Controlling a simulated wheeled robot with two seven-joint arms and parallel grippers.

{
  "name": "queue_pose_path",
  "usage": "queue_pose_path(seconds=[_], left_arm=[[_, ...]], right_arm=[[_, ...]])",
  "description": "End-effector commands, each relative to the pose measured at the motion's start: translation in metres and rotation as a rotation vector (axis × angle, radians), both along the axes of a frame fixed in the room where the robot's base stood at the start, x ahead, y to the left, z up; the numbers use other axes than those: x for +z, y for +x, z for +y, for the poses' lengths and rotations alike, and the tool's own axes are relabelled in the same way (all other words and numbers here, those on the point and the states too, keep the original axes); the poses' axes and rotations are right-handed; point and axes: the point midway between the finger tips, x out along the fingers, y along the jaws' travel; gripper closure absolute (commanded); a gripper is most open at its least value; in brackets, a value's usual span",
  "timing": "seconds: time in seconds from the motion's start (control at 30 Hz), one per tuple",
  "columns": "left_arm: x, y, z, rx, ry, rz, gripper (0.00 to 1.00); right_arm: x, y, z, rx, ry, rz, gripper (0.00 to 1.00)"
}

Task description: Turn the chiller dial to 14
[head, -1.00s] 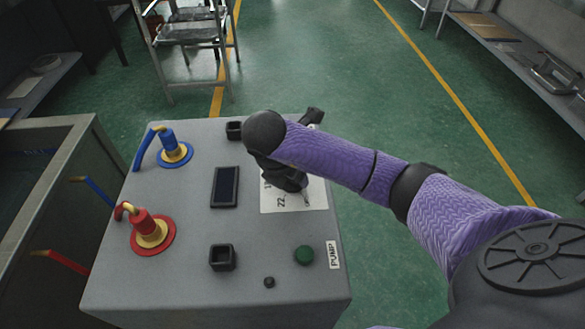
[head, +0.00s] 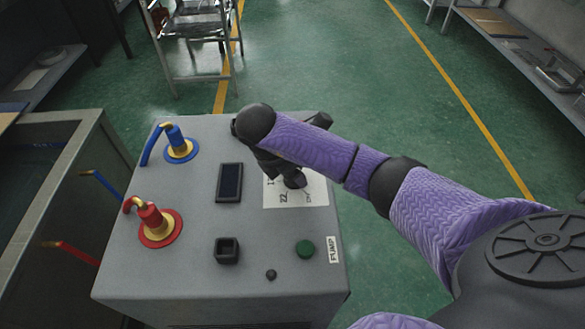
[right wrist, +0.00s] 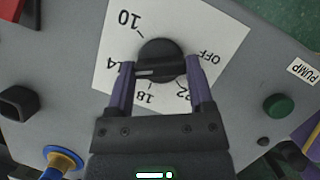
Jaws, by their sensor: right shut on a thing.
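The chiller dial (right wrist: 160,55) is a round black knob on a white label plate (right wrist: 115,45) marked 10, 14, 18, 22 and OFF. In the right wrist view its pale pointer line lies toward the left, close to the partly covered 14. My right gripper (right wrist: 160,72) is shut on the dial, one finger on each side. The left finger partly covers the 14. In the head view the label plate (head: 310,195) shows beside my right gripper (head: 290,178), and my arm hides much of the dial. My left gripper is not in view.
The grey chiller top (head: 190,275) also carries a dark display (head: 230,182), a blue fitting (head: 178,145), a red fitting (head: 155,222), a black square socket (head: 227,251) and a green button (head: 305,249) by the PUMP label (head: 334,250). Open green floor lies beyond.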

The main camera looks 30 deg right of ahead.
Motion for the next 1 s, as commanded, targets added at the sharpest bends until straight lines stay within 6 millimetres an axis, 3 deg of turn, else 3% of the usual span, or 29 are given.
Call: queue_pose_path(seconds=[0.2,0.23,0.37,0.67,0.9,1.0], left_arm=[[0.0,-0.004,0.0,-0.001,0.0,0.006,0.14],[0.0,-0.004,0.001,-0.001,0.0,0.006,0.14],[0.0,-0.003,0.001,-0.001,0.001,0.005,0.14],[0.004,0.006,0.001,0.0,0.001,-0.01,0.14],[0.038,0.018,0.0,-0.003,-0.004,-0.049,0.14],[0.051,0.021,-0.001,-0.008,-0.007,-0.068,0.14]], right_arm=[[-0.001,0.0,0.0,0.001,0.002,0.003,0.91],[-0.001,0.0,0.0,0.001,0.002,0.003,0.3],[-0.001,0.0,0.0,0.001,0.001,0.002,0.03],[0.008,0.0,0.003,0.002,0.002,-0.002,0.0],[0.07,0.001,0.025,0.003,0.001,-0.005,0.0],[0.087,0.001,0.033,0.002,0.001,-0.005,0.0]])
